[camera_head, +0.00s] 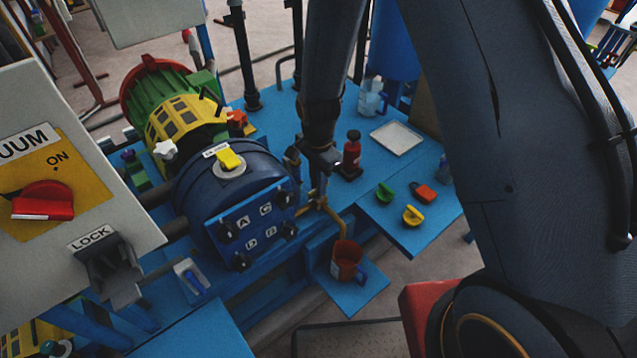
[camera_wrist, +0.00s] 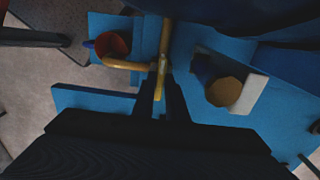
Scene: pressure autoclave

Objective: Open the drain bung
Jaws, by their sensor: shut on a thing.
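A brass drain pipe (camera_head: 337,217) comes off the lower front of the blue vessel and bends down over a red mug (camera_head: 347,262). In the wrist view the brass pipe (camera_wrist: 125,65) meets an upright section in front of my fingers. A thin yellow piece there, which looks like the drain bung (camera_wrist: 161,75), sits between my fingertips. My gripper (camera_wrist: 161,92) is shut on it. In the head view my gripper (camera_head: 319,180) is beside the vessel's front, its fingertips small and dark. Most of the bung is hidden by the fingers.
The blue vessel (camera_head: 203,200) with its lettered front plate stands left of my arm. The mug stands on a low blue shelf (camera_head: 353,298).

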